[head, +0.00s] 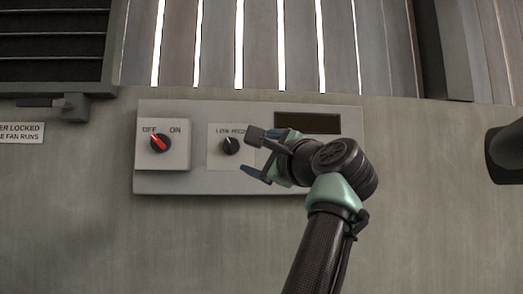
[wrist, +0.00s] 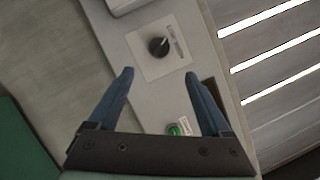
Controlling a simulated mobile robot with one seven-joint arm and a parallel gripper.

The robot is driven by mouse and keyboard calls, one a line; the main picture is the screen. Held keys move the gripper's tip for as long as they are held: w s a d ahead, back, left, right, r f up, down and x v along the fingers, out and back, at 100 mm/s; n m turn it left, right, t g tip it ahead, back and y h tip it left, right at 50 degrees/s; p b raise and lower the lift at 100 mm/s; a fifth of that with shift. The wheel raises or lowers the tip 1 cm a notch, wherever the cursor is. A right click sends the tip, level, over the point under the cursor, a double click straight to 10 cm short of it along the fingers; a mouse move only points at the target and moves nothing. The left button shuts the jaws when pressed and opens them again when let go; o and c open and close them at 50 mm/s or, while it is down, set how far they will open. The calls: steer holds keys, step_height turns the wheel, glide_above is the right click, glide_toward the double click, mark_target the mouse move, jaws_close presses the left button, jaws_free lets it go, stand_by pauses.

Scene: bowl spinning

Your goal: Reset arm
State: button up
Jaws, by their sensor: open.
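My gripper (head: 250,154) is in front of the control panel (head: 260,187), just right of the black speed knob (head: 231,146). Its two fingers are apart with nothing between them. In the wrist view my gripper (wrist: 160,78) points at the panel, and the black knob (wrist: 158,46) lies beyond the fingertips, apart from them. The knob's pointer is tilted a little to the right of straight up in the head view. The red switch (head: 159,143) sits on the left under the OFF and ON labels, its handle slanting toward OFF. My forearm comes up from below.
A dark display (head: 307,123) is at the panel's upper right. A green button (wrist: 174,130) shows in the wrist view between the fingers' bases. A latch (head: 62,106) and a sign (head: 22,132) are at the left. The wall below the panel is clear.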

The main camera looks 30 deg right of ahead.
steer(key=w+a+f+n+g+h, duration=0.1)
steer(key=a+f+n, duration=0.4)
steer(key=f, duration=0.4)
steer(key=w+a+f+n+g, duration=0.1)
steer(key=a+f+n, duration=0.35)
steer(key=f, duration=0.45)
steer(key=s+a+f+n+y, duration=0.1)
steer(key=s+a+f+n, duration=0.4)
steer(key=a, duration=0.4)
steer(key=s+a+f+n+y, duration=0.1)
steer(key=s+a+f+n, duration=0.2)
steer(key=a+f+n, duration=0.45)
steer(key=s+a+f+n+y+b, duration=0.1)
steer(key=s+a+f+n+b, duration=0.15)
steer(key=a, duration=0.25)
steer(key=s+r+t+b, duration=0.9)
steer(key=s+b, duration=0.4)
steer(key=b, duration=0.2)
steer(key=shift+d, duration=0.2)
